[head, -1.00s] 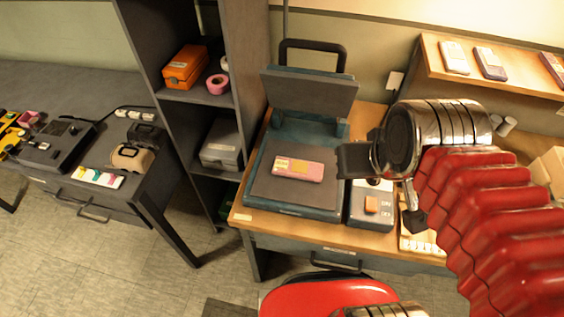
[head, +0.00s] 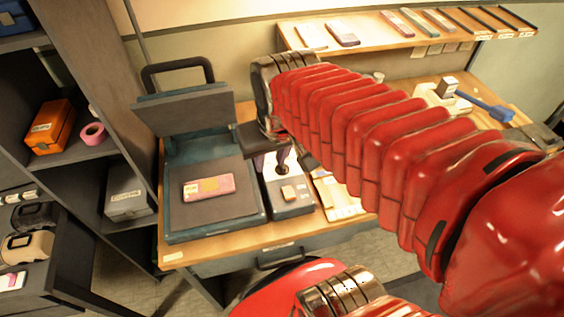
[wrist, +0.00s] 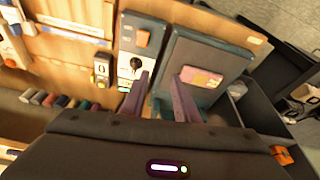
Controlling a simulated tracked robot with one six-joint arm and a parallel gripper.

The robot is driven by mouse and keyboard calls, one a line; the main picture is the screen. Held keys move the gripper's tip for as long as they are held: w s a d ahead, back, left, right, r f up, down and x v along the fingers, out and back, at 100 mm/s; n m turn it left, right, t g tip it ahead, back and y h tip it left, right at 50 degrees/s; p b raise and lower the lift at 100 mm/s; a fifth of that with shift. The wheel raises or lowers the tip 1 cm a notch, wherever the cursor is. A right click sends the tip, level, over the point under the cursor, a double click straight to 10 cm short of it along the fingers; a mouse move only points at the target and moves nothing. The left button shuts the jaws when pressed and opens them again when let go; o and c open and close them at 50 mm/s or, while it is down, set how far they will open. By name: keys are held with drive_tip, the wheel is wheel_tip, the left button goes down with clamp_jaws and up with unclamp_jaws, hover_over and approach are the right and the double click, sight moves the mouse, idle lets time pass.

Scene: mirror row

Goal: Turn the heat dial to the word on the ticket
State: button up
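The heat press (head: 165,190) stands open on the wooden bench, its lid (head: 187,109) tilted back. A pink slab (head: 228,184) with a yellow label (head: 208,186), perhaps the ticket, lies on its plate; its words are too small to read. The grey control box (head: 291,209) stands right of the press, with an orange switch (head: 288,192). In the wrist view its round black dial (wrist: 136,65) shows just left of my left finger. My gripper (wrist: 165,98) is open and empty, fingers apart, pointing down over the box's back end. I cannot tell whether it touches the dial.
A wall shelf (head: 375,33) with several phone-like slabs runs behind the bench. A dark shelf unit (head: 100,60) with an orange box (head: 50,127) stands left of the press. Small blocks and a blue tool (head: 486,106) lie at the bench's right.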

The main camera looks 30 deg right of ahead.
sight(282, 167)
drive_tip(key=w+d+f+m+g, duration=0.1)
drive_tip(key=w+d+f+g, duration=0.1)
drive_tip(key=w+d, duration=0.6)
drive_tip(key=shift+w+m+g, duration=0.3)
drive_tip(key=shift+g, duration=0.5)
wheel_tip(282, 167, down, 14)
drive_tip(key=shift+r, duration=0.1)
idle(0.4)
drive_tip(key=shift+c, duration=0.4)
clamp_jaws()
